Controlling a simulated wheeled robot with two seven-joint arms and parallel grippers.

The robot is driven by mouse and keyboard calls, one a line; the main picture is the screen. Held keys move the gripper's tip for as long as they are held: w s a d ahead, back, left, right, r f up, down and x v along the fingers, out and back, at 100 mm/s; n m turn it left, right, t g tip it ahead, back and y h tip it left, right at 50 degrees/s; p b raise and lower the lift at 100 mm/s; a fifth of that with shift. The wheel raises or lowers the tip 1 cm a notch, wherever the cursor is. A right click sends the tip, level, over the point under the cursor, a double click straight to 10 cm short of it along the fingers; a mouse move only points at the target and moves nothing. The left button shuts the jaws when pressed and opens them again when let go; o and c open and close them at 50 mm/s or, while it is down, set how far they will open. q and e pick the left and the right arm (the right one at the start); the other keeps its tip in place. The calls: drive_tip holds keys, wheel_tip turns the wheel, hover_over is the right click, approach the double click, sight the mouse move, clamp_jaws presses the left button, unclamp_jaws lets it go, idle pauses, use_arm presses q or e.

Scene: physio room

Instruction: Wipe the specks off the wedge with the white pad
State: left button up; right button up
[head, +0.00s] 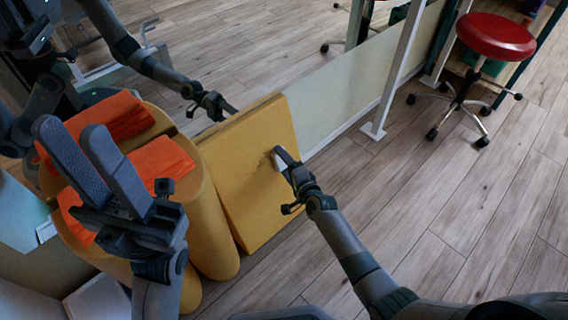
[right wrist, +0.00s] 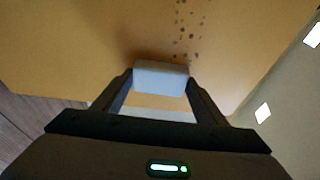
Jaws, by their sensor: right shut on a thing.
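The yellow wedge (head: 245,165) leans upright against the low wall, its broad face towards me. In the right wrist view its face (right wrist: 80,40) fills most of the picture. Several dark specks (right wrist: 188,30) show on it, just beyond the pad and slightly to the right. My right gripper (head: 284,158) is shut on the white pad (right wrist: 160,77) and holds it at the wedge's face, near its right edge; I cannot tell whether it touches. My left gripper (head: 92,160) is open and empty in the left foreground, with a gap between its fingers.
Folded orange towels (head: 160,158) lie on yellow bolsters (head: 212,225) left of the wedge. A mirror behind reflects my arms. A white post (head: 396,75) and a red stool (head: 495,36) stand to the right.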

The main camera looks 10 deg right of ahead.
drive_tip(key=shift+w+a+r, duration=0.15)
drive_tip(key=shift+r, duration=0.3)
drive_tip(key=shift+s+a+p, duration=0.45)
drive_tip(key=shift+s+a, duration=0.05)
drive_tip(key=shift+a, duration=0.25)
drive_tip(key=shift+s+a+p, duration=0.45)
drive_tip(key=shift+s+a, duration=0.05)
drive_tip(key=shift+a, duration=0.2)
drive_tip(key=shift+a, duration=0.1)
drive_tip(key=shift+s+a+p, duration=0.45)
drive_tip(key=shift+s+a, duration=0.05)
drive_tip(key=shift+a, duration=0.1)
drive_tip(key=shift+s+a, duration=0.55)
drive_tip(key=shift+a, duration=0.1)
drive_tip(key=shift+s, duration=0.1)
